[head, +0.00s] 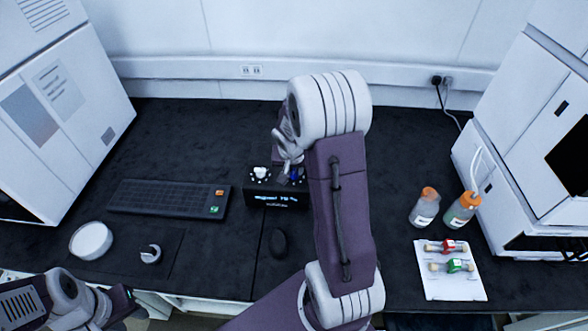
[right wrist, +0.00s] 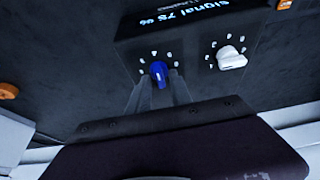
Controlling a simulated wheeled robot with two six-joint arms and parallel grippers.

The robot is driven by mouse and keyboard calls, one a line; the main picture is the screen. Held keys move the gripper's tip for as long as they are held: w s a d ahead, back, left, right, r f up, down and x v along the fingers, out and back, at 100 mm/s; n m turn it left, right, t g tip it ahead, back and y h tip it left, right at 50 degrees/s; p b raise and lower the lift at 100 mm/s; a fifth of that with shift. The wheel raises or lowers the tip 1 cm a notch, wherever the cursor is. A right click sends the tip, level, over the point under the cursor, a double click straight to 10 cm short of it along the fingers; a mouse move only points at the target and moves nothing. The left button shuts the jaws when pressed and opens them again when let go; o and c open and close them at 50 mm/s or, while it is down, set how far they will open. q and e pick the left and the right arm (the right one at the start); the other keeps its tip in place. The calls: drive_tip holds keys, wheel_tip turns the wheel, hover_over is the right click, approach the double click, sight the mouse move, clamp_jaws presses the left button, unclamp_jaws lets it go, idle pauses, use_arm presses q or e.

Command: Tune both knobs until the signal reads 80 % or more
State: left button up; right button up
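A black box with a lit display (head: 275,198) stands mid-bench in the head view. Its display (right wrist: 190,13) reads "signal" with a value in the seventies; the last digit is hard to read. On its top are a blue knob (right wrist: 159,71) and a white knob (right wrist: 231,58), each ringed by pale marks. My right gripper (right wrist: 159,84) has one finger close on each side of the blue knob and appears shut on it; the white knob stands free. My left gripper (head: 132,304) is low at the left in the head view, away from the box; its opening is unclear.
A keyboard (head: 168,198), a white round dish (head: 91,241) and a dark mouse (head: 278,243) lie left of and before the box. Two orange-capped bottles (head: 424,208) and a white tray (head: 455,285) are at right. White instruments flank the bench.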

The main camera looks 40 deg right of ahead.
clamp_jaws()
drive_tip(key=shift+r+p, duration=0.1)
drive_tip(key=shift+p, duration=0.3)
drive_tip(key=n+p, duration=0.1)
drive_tip(key=p, duration=0.2)
drive_tip(key=r+n+p, duration=0.1)
drive_tip(key=p, duration=0.2)
drive_tip(key=n+y+p, duration=0.1)
drive_tip(key=p, duration=0.1)
drive_tip(key=shift+s+d+r+p, duration=0.15)
drive_tip(key=shift+s+p, duration=0.1)
drive_tip(key=shift+p, duration=0.15)
drive_tip(key=n+p, duration=0.1)
drive_tip(key=p, duration=0.2)
drive_tip(key=n+y+p, duration=0.1)
drive_tip(key=n+p, duration=0.1)
drive_tip(key=p, duration=0.1)
drive_tip(key=n+p, duration=0.1)
drive_tip(key=p, duration=0.2)
drive_tip(key=shift+w+d+f+n+t+y+p, duration=0.2)
drive_tip(key=shift+f+n+t+y+p, duration=0.1)
drive_tip(key=shift+f+t+y+p, duration=0.1)
drive_tip(key=shift+f+n+y+p, duration=0.3)
drive_tip(key=shift+n+p, duration=0.4)
drive_tip(key=shift+p, duration=0.25)
